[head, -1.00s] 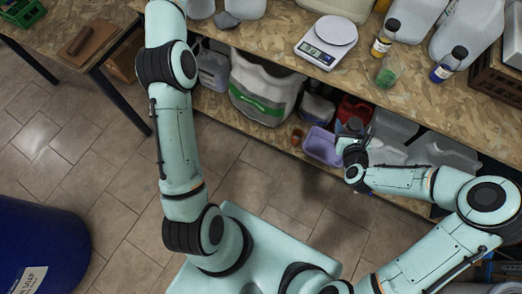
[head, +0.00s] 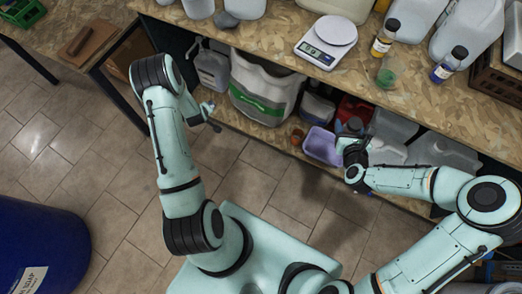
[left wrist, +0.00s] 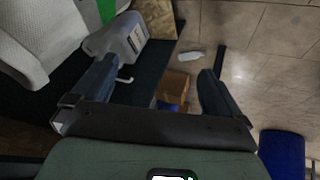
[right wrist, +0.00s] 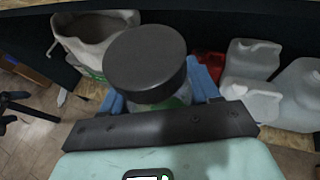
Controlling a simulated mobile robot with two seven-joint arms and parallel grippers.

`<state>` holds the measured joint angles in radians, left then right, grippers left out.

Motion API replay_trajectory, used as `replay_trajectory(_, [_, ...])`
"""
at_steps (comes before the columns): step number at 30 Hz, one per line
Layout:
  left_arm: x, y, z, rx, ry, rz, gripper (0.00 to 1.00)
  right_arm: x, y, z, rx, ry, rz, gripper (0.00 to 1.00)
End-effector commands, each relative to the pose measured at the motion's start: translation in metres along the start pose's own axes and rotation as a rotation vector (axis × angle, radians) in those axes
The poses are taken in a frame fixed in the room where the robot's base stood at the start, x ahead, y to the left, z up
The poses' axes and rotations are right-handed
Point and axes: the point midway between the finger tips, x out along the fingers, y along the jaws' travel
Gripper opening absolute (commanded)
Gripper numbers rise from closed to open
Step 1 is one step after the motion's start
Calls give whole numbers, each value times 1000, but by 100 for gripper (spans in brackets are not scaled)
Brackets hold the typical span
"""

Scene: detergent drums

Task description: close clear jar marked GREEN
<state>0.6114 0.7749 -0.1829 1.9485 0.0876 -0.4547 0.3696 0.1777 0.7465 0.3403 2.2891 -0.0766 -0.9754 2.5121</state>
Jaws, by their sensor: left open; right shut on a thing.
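My right gripper (head: 352,150) is shut on a clear jar (right wrist: 158,104) with a wide dark lid (right wrist: 146,62), in front of the lower shelf. Some green shows low on its body between the fingers; its marking is not readable, and I cannot tell whether the lid is seated. On the bench, a clear vessel (head: 388,74) with green in it shows no dark lid. My left gripper (head: 208,112) is open and empty, left of the white bag; its spread fingers show in the left wrist view (left wrist: 156,72).
A scale (head: 328,36), an orange bottle (head: 382,44) and a blue bottle (head: 444,70) stand on the bench. The lower shelf holds a white bag (head: 262,88), a purple tub (head: 321,147) and several jugs. The floor between my arms is clear.

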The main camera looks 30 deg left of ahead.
Motion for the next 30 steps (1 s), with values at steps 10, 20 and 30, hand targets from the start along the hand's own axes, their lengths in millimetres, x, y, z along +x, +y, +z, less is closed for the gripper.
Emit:
replay_trajectory(10, [-91, 13, 280, 514, -588, 98, 100, 0, 0, 0, 0, 0, 0, 0])
replay_trajectory(20, [-168, -16, 367, 765, -839, 167, 100, 0, 0, 0, 0, 0, 0, 0])
replay_trajectory(30, [-170, -17, 369, 772, -846, 170, 100, 0, 0, 0, 0, -1, 0, 0])
